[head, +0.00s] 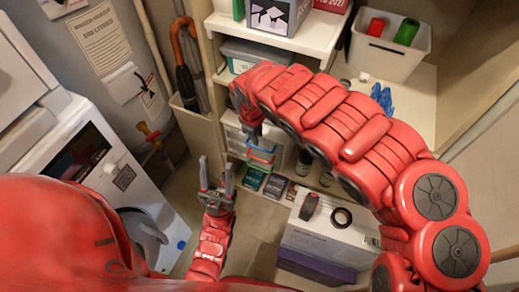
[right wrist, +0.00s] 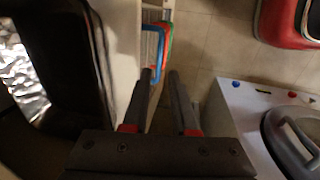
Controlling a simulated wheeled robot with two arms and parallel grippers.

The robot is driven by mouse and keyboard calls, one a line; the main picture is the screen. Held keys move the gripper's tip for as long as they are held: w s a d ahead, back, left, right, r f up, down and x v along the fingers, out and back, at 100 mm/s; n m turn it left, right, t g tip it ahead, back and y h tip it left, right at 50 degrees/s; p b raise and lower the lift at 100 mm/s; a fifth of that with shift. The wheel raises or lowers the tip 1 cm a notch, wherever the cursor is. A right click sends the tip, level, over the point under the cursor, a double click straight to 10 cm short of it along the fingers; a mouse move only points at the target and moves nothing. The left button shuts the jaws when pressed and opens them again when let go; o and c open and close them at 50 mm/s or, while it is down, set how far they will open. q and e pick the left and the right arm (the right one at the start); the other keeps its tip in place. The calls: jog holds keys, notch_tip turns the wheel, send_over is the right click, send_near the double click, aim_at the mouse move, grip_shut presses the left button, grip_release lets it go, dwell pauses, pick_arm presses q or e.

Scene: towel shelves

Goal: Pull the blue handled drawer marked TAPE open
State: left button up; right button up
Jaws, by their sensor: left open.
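The drawer unit with blue, green and red handles stands low on the shelves in the head view. Its blue handle (head: 262,146) is uppermost there, and this blue handle (right wrist: 155,42) also shows in the right wrist view, beside green and red ones. I cannot read a TAPE mark. My right gripper (right wrist: 161,73) is open, its fingertips close to the blue handle's near end; one finger overlaps it in the picture, and I cannot tell if they touch. My left gripper (head: 216,170) is open and empty, above the floor left of the drawers.
A white washing machine (head: 95,160) stands at the left. A white box (head: 325,235) with a tape roll on top stands on the floor at the right. A white bin (head: 390,55) is on the upper shelf. Floor between machine and box is clear.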

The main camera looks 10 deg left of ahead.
aim_at(259, 149)
jog(key=f, duration=0.4)
jog(key=w+f+b, duration=0.1)
jog(key=f, duration=0.1)
jog(key=shift+f, duration=0.25)
jog(key=shift+w+d+f, duration=0.15)
jog(key=shift+w+f, duration=0.15)
jog(key=shift+f, duration=0.25)
jog(key=shift+c, duration=0.3)
grip_shut()
dwell(0.4)
